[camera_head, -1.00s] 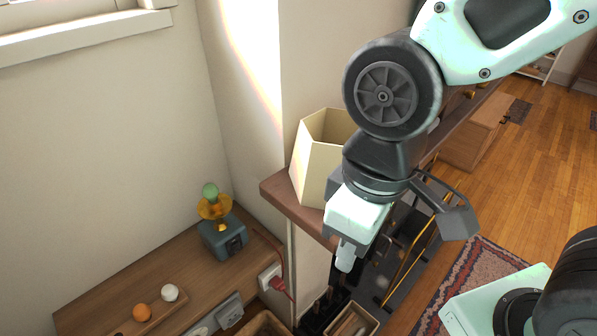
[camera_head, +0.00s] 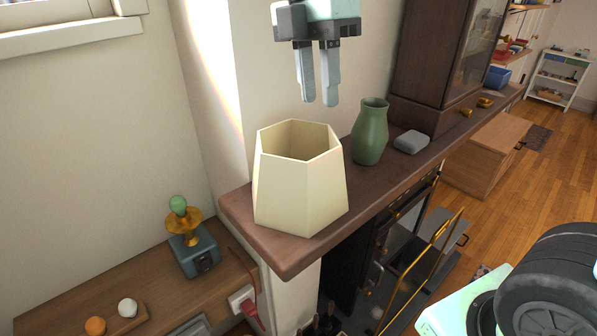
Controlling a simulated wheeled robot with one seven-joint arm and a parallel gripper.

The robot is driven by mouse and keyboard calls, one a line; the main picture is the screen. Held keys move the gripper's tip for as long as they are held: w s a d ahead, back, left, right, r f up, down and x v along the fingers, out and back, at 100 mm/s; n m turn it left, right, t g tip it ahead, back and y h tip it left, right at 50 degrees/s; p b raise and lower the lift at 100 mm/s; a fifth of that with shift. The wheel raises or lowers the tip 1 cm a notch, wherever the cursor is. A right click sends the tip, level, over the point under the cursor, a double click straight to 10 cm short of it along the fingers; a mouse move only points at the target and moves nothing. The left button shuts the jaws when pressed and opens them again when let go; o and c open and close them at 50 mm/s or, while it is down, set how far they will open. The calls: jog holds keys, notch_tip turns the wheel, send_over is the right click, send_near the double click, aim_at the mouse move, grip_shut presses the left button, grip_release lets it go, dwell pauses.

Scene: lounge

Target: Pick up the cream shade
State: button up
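The cream shade (camera_head: 300,192) is a hollow six-sided shade with an open top. It stands upright near the end of the brown wooden mantel shelf (camera_head: 285,251). My gripper (camera_head: 321,103) hangs above the shade's right rear rim, fingers pointing down. A narrow gap shows between the fingers, with nothing in it. The fingertips look apart from the shade.
A green vase (camera_head: 370,132) stands right of the shade, with a grey rounded block (camera_head: 411,142) beyond it. A dark cabinet (camera_head: 443,50) rises farther along the shelf. A lower wooden surface at left holds a blue-based lamp (camera_head: 193,250).

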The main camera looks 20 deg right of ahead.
aim_at(325, 186)
jog(key=f+p, duration=0.1)
jog(key=f, duration=0.4)
jog(key=s+f+p, duration=0.1)
jog(key=f, duration=0.4)
jog(key=s+f+p, duration=0.1)
jog(key=f, duration=0.4)
jog(key=shift+s+d+p, duration=0.2)
jog(key=shift+d+p, duration=0.15)
jog(key=shift+d, duration=0.05)
grip_shut()
